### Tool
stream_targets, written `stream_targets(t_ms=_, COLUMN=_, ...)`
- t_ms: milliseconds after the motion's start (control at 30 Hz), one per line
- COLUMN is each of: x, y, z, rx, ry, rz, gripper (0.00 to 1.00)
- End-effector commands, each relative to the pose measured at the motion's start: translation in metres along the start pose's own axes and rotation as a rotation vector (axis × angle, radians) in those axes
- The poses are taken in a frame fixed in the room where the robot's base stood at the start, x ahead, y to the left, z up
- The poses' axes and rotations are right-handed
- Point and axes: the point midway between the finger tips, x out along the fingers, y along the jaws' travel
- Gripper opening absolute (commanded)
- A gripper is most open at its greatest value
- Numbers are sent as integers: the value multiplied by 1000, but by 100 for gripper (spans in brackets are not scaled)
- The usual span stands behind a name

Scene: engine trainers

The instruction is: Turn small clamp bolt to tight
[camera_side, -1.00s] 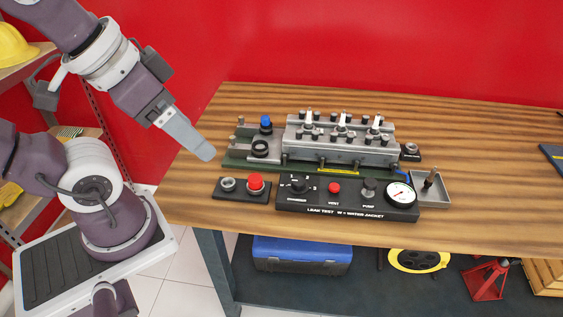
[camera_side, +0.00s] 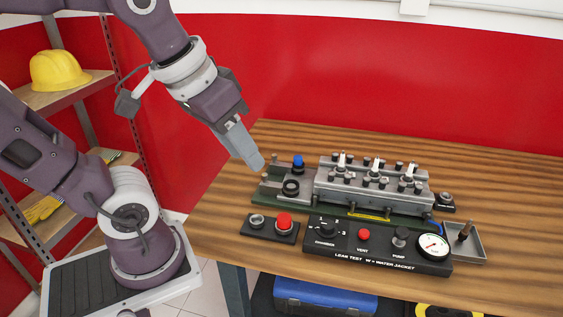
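The engine trainer is a grey metal block (camera_side: 370,196) with several dark bolts and light-topped parts on top, set on a green base (camera_side: 303,205) on the bench. At the base's left end are a blue-topped post (camera_side: 298,162), a black ring (camera_side: 291,188) and a small upright post (camera_side: 264,178). I cannot tell which fastener is the small clamp bolt. My gripper (camera_side: 252,160) hangs in the air above the trainer's left end, pointing down and right. It shows edge-on as a grey slab, so its finger gap is hidden. I see nothing held in it.
A leak-test panel (camera_side: 378,245) with knobs and a gauge (camera_side: 433,246) lies in front. A red-button box (camera_side: 271,228) is at its left. A metal tray (camera_side: 476,243) with an upright pin is at the right. The wooden bench (camera_side: 225,215) is bare at left.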

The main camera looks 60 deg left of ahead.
Motion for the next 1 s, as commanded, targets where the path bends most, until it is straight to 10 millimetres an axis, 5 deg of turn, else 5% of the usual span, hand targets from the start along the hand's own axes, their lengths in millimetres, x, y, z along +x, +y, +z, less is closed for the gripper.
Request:
stream_targets(t_ms=167, x=45, y=-48, z=-108, rx=-542, ry=-130, rz=-109, gripper=37)
stream_targets(t_ms=333, x=136, y=-144, z=-176, rx=-1107, ry=-227, rz=-250, gripper=37)
stream_targets(t_ms=500, x=216, y=-227, z=-182, rx=-1493, ry=-275, rz=-366, gripper=37)
stream_targets(t_ms=600, x=237, y=-249, z=-177, rx=-1593, ry=-284, rz=-398, gripper=37)
stream_targets(t_ms=1000, x=297, y=-256, z=-149, rx=-1618, ry=-288, rz=-406, gripper=37)
